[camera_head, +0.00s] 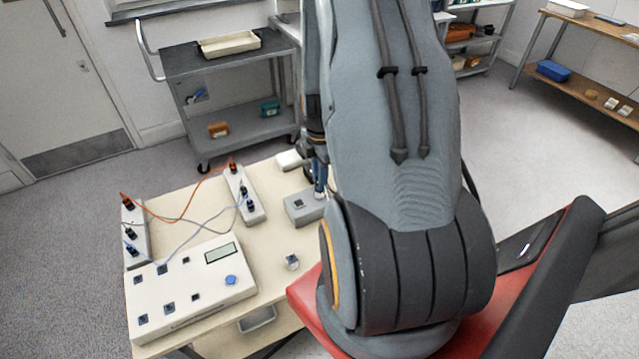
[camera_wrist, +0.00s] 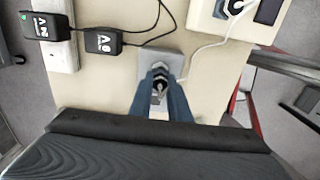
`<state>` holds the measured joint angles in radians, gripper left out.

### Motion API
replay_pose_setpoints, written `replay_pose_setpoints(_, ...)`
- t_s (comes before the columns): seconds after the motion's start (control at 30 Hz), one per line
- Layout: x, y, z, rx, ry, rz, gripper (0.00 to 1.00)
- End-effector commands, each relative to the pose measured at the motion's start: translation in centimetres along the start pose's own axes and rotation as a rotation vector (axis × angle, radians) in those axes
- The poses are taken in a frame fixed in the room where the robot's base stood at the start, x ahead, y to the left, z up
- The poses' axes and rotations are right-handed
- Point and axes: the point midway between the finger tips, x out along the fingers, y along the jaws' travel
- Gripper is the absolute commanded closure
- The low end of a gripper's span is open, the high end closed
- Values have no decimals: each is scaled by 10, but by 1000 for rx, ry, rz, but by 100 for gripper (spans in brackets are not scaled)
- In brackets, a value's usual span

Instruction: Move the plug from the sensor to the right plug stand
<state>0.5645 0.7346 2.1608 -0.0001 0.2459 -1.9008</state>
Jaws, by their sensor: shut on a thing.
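My gripper (camera_head: 319,188) is partly hidden behind my arm in the head view. In the wrist view its two blue fingers (camera_wrist: 160,84) are shut on a small dark plug with a metallic part (camera_wrist: 160,90), directly over a grey square block (camera_wrist: 147,64). I cannot tell whether the plug still touches the block. In the head view a grey block with a dark square on top (camera_head: 303,208) lies beside the fingers; it may be the sensor. The right white plug stand (camera_head: 258,215) holds several black plugs, left of the gripper. The left plug stand (camera_head: 142,250) stands farther left.
A white box with display and blue knob (camera_head: 200,290) fills the table's front left. Orange and grey cables (camera_head: 165,217) run between the stands and box. A small metal cube (camera_head: 291,262) stands on bare tabletop. The wrist view shows two black adapters (camera_wrist: 103,41) and loose cables.

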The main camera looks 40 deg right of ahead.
Motion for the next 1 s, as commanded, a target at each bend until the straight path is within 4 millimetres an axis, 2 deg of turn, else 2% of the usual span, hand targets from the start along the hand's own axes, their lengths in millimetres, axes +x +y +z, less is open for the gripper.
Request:
replay_pose_setpoints(0.27,0,0,0,-6,0,0,100)
replay_pose_setpoints(1.0,0,0,0,-174,0,0,100)
